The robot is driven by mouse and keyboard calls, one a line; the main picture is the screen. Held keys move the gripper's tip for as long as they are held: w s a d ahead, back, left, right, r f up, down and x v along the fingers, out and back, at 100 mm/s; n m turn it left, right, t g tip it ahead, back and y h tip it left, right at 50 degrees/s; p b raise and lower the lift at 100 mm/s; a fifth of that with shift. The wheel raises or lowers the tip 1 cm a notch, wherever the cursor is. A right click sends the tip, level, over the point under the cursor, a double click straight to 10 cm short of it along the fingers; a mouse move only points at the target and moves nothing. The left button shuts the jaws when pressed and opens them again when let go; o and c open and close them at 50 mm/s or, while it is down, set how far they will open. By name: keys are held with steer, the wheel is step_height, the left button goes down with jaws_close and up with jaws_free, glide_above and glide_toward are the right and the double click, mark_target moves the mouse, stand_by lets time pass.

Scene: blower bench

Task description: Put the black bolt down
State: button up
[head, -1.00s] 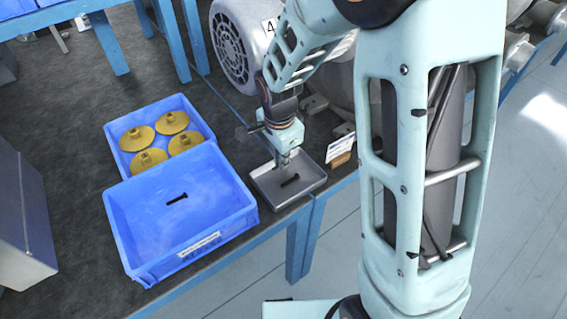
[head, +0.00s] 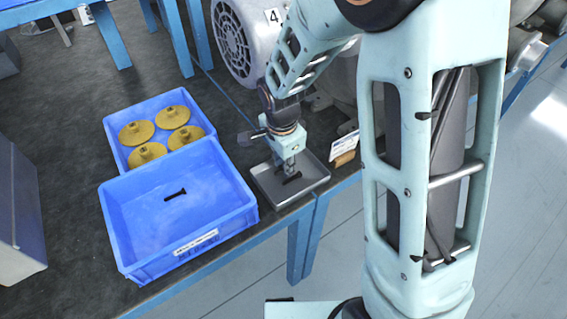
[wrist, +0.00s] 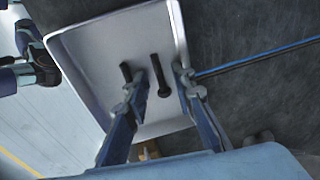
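My gripper (head: 289,172) is low over a small grey metal tray (head: 318,184) at the bench's front edge. In the wrist view its two fingers (wrist: 158,82) stand apart. A black bolt (wrist: 160,76) shows between them, with a gap on each side. A second dark bolt-like piece (wrist: 126,72) is beside the left finger, partly hidden by it. In the head view a black bolt (head: 293,178) lies in the tray below my fingertips. I cannot tell whether the bolt between the fingers rests on the tray floor.
A blue bin (head: 143,236) left of the tray holds another black bolt (head: 175,195). Behind it, a blue bin (head: 118,150) holds several yellow flanged parts (head: 137,132). A grey blower (head: 236,40) stands behind my gripper. A small label card (head: 345,143) is right of the tray.

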step_height(320, 180, up, 12)
steer(key=s+p, duration=0.2)
stand_by(0.4)
steer(key=shift+a, duration=0.1)
